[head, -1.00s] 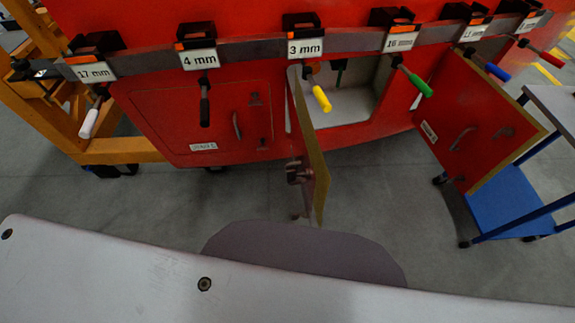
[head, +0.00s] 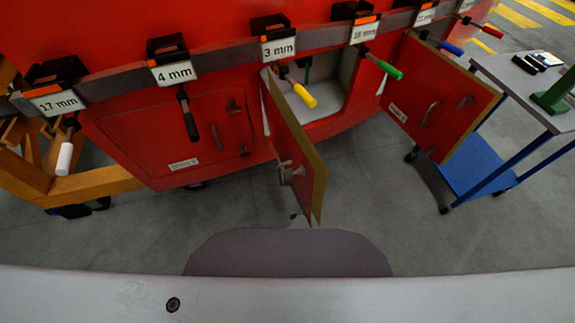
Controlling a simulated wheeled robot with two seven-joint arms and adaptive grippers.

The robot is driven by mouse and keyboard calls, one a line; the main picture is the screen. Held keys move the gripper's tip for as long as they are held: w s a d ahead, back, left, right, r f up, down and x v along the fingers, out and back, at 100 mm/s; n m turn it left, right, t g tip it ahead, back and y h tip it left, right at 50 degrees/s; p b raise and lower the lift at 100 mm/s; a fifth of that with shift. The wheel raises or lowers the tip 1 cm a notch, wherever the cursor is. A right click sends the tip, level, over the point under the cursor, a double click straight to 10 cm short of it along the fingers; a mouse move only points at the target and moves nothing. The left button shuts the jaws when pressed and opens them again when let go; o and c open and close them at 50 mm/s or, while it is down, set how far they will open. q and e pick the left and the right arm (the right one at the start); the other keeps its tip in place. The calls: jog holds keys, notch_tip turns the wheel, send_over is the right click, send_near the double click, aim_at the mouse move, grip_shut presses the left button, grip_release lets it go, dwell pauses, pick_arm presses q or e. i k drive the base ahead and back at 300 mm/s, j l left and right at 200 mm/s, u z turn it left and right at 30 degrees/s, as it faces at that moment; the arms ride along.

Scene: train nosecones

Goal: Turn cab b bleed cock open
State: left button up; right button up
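A red nosecone (head: 210,30) fills the upper part of the head view. Its lower side has an open compartment (head: 335,97) with a light interior, between two hinged red doors. The left door (head: 295,155) is swung out and seen nearly edge-on; the right door (head: 440,95) is swung out to the right. A dark green part (head: 305,68) shows partly in the compartment; I cannot tell whether it is the bleed cock or how it is turned. A closed red panel (head: 180,135) with a small, unreadable label is at left. Neither gripper is in view.
Screwdrivers with white (head: 65,158), black (head: 189,120), yellow (head: 304,95) and green (head: 388,69) handles hang from a labelled rail (head: 120,83) before the nosecone. A blue cart (head: 475,165) stands right. An orange frame (head: 90,187) is left. Grey floor lies between.

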aim_at(307, 63)
jog(key=i+l, duration=0.1)
jog(key=l, duration=0.4)
jog(key=i+l, duration=0.1)
jog(key=l, duration=0.4)
jog(key=i+l, duration=0.15)
jog(key=l, duration=0.35)
jog(key=i+l, duration=0.1)
jog(key=l, duration=0.4)
jog(key=i+l, duration=0.55)
jog(key=i+j+u, duration=0.05)
jog(key=i, duration=0.05)
